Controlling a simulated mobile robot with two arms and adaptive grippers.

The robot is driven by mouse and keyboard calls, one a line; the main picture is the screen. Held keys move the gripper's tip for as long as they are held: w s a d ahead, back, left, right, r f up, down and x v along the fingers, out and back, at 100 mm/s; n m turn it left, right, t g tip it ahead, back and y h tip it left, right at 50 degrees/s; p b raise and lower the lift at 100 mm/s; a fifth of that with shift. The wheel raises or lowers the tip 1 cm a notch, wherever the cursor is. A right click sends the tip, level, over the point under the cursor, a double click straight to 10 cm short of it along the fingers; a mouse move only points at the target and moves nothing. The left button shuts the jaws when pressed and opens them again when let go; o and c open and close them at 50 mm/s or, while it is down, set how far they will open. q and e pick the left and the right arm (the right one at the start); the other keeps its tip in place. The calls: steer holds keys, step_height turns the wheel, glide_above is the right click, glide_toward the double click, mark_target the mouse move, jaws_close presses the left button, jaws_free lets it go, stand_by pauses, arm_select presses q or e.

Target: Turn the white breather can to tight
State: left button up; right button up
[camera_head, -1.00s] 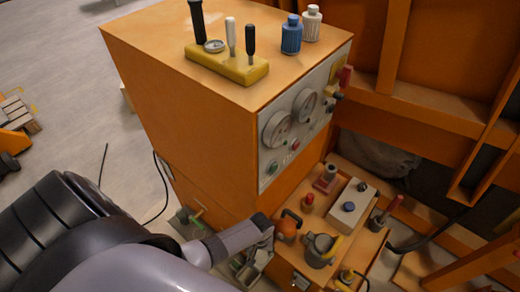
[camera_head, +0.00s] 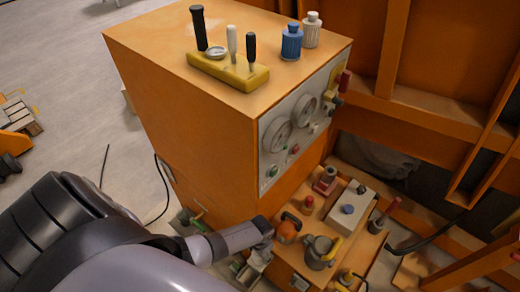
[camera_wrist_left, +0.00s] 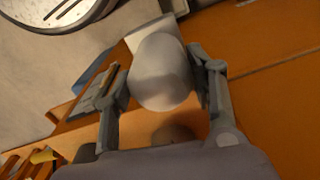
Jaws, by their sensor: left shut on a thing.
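In the left wrist view a smooth white breather can (camera_wrist_left: 161,75) with a rounded end sits between the two fingers of my left gripper (camera_wrist_left: 158,84). The fingers are shut on its sides. In the head view my left gripper (camera_head: 252,268) is low beside the orange cabinet, at the left edge of the lower orange unit. My own wrist and the picture's edge hide most of the can there, so its seat and turn position cannot be seen. My right gripper is not in view.
The tall orange cabinet (camera_head: 185,120) carries a blue bottle (camera_head: 291,40), a white bottle (camera_head: 312,30) and a yellow tool block (camera_head: 228,70). An orange-handled part (camera_head: 287,229) and a grey pot (camera_head: 320,252) stand close right of my gripper. Grey floor lies left.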

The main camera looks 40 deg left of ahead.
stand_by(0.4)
arm_select(q)
steer(key=o, duration=1.1)
steer(key=shift+o, duration=0.2)
step_height(320, 180, up, 12)
stand_by(0.6)
